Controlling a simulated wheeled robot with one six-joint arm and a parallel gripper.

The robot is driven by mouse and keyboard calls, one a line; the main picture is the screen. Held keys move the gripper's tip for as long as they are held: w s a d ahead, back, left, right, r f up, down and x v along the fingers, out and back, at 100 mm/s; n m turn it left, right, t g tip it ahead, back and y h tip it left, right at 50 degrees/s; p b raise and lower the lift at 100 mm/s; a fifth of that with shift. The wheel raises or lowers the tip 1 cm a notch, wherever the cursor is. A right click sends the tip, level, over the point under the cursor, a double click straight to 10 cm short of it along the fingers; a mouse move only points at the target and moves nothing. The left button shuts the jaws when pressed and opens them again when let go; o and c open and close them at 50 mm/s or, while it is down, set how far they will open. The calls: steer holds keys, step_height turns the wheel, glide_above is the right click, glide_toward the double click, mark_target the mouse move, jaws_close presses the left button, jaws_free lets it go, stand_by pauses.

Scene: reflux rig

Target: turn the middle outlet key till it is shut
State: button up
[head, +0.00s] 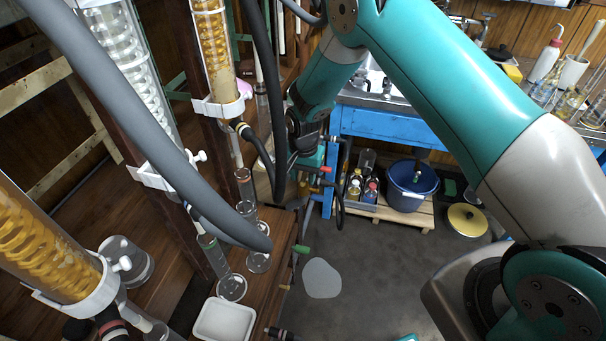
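Small valve keys stick out along the front edge of the wooden bench (262,290). A green key (302,248) sits about midway along it and appears to be the middle one. A red key (325,169) is farther back, and a dark fitting (278,333) shows at the bottom edge. My arm comes from the right, and its dark wrist (304,130) hangs at the back, near the red key and well behind the green one. My gripper's fingers cannot be made out there. How far the green key is turned is unclear.
Glass coil columns in white clamps (218,108) stand on the left, with grey hoses (180,150) crossing in front. A white tray (224,320) and glass cylinders are on the bench. A blue bucket (411,185) and bottles stand on a pallet. Grey floor (385,270) is largely open.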

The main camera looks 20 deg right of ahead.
mark_target(303, 177)
steer(key=shift+r, duration=0.1)
step_height(303, 177, up, 17)
steer(key=shift+p, duration=0.45)
steer(key=shift+r, duration=0.1)
steer(key=s+a+r+n+y+p, duration=0.1)
steer(key=s+r+n+p, duration=0.2)
steer(key=s+r, duration=0.45)
steer(key=s+a+r+n+y+p, duration=0.1)
steer(key=s+a+r+n+p, duration=0.25)
steer(key=r, duration=0.65)
steer(key=s+r+n+y+p, duration=0.1)
steer(key=s+r+n, duration=0.3)
steer(key=s, duration=0.6)
steer(key=s+r+n+y+p, duration=0.1)
steer(key=s+r+n+p, duration=0.2)
steer(key=s, duration=0.6)
step_height(303, 177, up, 2)
steer(key=shift+s+r+n, duration=0.2)
steer(key=shift+s+n, duration=0.15)
steer(key=shift+n, duration=0.1)
steer(key=shift+d, duration=0.1)
